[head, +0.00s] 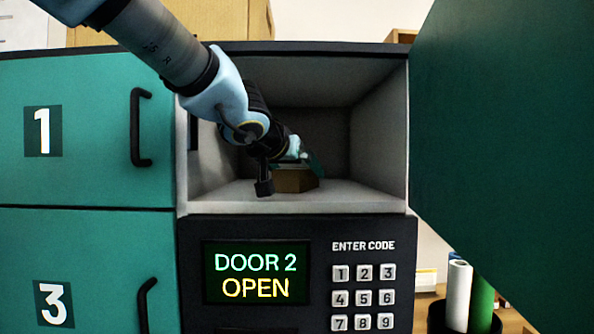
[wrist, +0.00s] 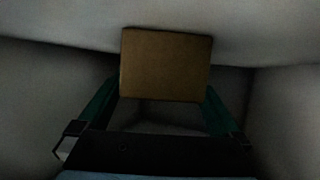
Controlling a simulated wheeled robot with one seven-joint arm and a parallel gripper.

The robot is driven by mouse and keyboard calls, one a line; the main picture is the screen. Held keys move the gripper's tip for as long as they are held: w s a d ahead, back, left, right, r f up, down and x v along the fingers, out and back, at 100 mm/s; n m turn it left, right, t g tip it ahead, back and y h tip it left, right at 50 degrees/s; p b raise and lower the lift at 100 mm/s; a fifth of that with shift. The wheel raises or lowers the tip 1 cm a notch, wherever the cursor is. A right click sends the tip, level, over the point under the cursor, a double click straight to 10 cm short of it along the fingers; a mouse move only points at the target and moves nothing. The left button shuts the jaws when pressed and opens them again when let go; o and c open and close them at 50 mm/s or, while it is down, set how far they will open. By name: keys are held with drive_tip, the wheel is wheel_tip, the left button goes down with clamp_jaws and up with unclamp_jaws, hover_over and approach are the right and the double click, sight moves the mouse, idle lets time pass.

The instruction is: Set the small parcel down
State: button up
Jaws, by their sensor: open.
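The small parcel (head: 294,181) is a brown box resting on the floor of the open locker compartment (head: 368,200). In the wrist view the parcel (wrist: 166,66) sits at the far end of my gripper, between its fingertips. My gripper (head: 300,162) reaches into the compartment, and it partly hides the parcel in the head view. In the wrist view my gripper (wrist: 163,103) is open, with a green finger on each side of the parcel. I cannot tell whether either finger touches it.
The compartment door (head: 500,130) stands swung open to the right. Closed doors 1 (head: 85,150) and 3 (head: 95,260) with black handles are on the left. A screen (head: 256,273) below reads "DOOR 2 OPEN", beside a keypad (head: 364,298). Rolls (head: 458,295) stand at the lower right.

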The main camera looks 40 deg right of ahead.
drive_tip(key=p+v, duration=0.4)
drive_tip(key=v, duration=0.7)
drive_tip(key=shift+s+p, duration=0.1)
drive_tip(key=shift+p, duration=0.2)
drive_tip(key=shift+s+a+r, duration=0.1)
drive_tip(key=shift+s+a, duration=0.05)
drive_tip(key=shift+a, duration=0.25)
